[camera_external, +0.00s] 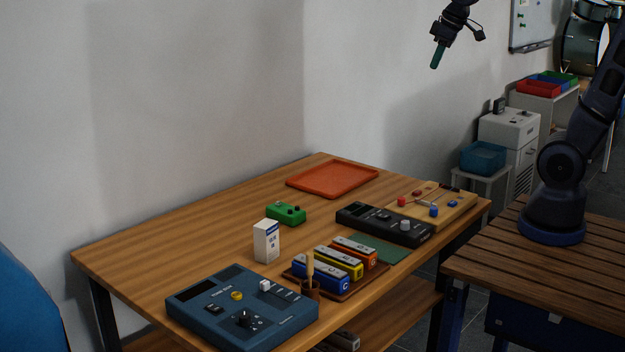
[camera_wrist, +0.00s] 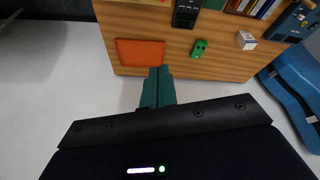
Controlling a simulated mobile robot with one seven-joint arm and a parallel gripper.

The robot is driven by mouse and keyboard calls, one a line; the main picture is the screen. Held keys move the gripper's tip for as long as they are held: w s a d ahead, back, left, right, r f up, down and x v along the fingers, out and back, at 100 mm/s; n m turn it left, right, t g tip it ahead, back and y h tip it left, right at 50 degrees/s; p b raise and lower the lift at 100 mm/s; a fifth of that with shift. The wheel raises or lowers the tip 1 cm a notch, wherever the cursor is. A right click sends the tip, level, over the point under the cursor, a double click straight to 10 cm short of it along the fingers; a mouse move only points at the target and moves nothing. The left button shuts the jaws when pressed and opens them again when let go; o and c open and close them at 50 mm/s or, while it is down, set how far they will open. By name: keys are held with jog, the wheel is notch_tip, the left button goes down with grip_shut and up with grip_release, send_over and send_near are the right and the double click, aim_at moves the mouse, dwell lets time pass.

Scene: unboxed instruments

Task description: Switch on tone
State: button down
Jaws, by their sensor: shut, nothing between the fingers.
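A dark blue control box (camera_external: 244,311) lies at the near end of the wooden table, with a yellow button, a black knob and a pale switch on top; its printed labels are too small to read surely. Part of it shows at the top right of the wrist view (camera_wrist: 297,20). A small green box (camera_external: 287,213) with dark knobs sits mid-table, also in the wrist view (camera_wrist: 199,48). A long black device (camera_external: 384,223) with a grey knob lies to its right. Which carries the tone switch I cannot tell. My gripper (camera_external: 435,66) is shut and empty, high above the table's far side.
An orange tray (camera_external: 332,178) lies at the table's back. A white carton (camera_external: 266,241) stands near the blue box. Blue, yellow and orange blocks (camera_external: 338,262) sit on a brown tray beside a cup holding a wooden stick. A wooden board (camera_external: 440,206) lies far right. The table's left is clear.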

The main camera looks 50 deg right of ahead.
jog(key=w+a+n+g+y, duration=0.1)
jog(key=w+a+n, duration=0.1)
jog(key=w+a, duration=0.5)
jog(key=w+a+n, duration=0.2)
jog(key=w+a, duration=0.2)
jog(key=a, duration=0.6)
jog(key=w+a+f+n+g, duration=0.1)
jog(key=w+a+f+n, duration=0.15)
jog(key=a, duration=0.65)
jog(key=w+a+f+n, duration=0.1)
jog(key=w+a+f, duration=0.15)
jog(key=a, duration=0.65)
jog(key=n+g+y, duration=0.2)
jog(key=n+g, duration=0.1)
jog(key=n, duration=0.4)
send_over(217, 309)
jog(key=w+d, duration=0.1)
jog(key=d, duration=0.3)
notch_tip(217, 309, down, 20)
jog(key=shift+w+a+f+m, duration=0.1)
jog(key=shift+f+m, duration=0.05)
jog(key=shift+m, duration=0.1)
jog(key=x, duration=0.8)
jog(key=d+x, duration=0.1)
jog(key=x, duration=0.3)
jog(key=shift+f, duration=1)
